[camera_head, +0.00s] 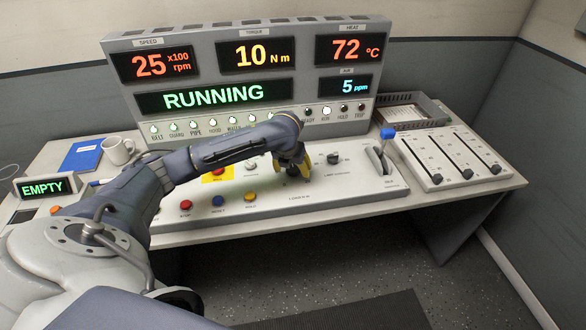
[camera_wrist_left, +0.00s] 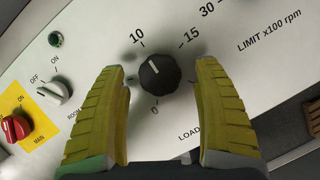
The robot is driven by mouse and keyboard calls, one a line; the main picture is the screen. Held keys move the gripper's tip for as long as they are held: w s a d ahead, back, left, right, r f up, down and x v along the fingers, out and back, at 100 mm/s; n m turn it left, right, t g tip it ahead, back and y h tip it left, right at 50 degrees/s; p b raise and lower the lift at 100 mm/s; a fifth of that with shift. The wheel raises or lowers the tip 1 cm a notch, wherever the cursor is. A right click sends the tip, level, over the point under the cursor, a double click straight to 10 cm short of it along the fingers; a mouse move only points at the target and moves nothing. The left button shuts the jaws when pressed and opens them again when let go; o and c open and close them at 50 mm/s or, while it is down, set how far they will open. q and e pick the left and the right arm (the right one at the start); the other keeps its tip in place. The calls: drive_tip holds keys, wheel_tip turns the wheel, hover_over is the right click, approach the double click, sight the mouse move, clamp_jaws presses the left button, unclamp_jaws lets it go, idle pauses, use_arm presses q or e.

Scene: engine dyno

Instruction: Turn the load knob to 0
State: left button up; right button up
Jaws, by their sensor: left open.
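The load knob (camera_wrist_left: 160,73) is a black, ridged knob with a white pointer mark, seen in the left wrist view. The mark points up and left, toward the printed 10; the 0 is printed below the knob and a 15 to its upper right. My left gripper (camera_wrist_left: 161,80) is open, with one yellow finger on each side of the knob. Gaps show between the fingers and the knob, so they look apart from it. In the head view my left gripper (camera_head: 291,168) is over the console and largely hides the knob. My right gripper is not in view.
The display panel (camera_head: 255,65) reads torque 10 N m and RUNNING. A limit knob (camera_head: 333,158) and a blue-handled lever (camera_head: 388,133) stand right of the gripper. A red main switch (camera_wrist_left: 15,127) and a white room switch (camera_wrist_left: 57,92) lie left of the fingers.

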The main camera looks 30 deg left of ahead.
use_arm(q)
drive_tip(key=shift+w+f, duration=0.15)
drive_tip(key=shift+f, duration=0.2)
drive_tip(key=c, duration=1.3)
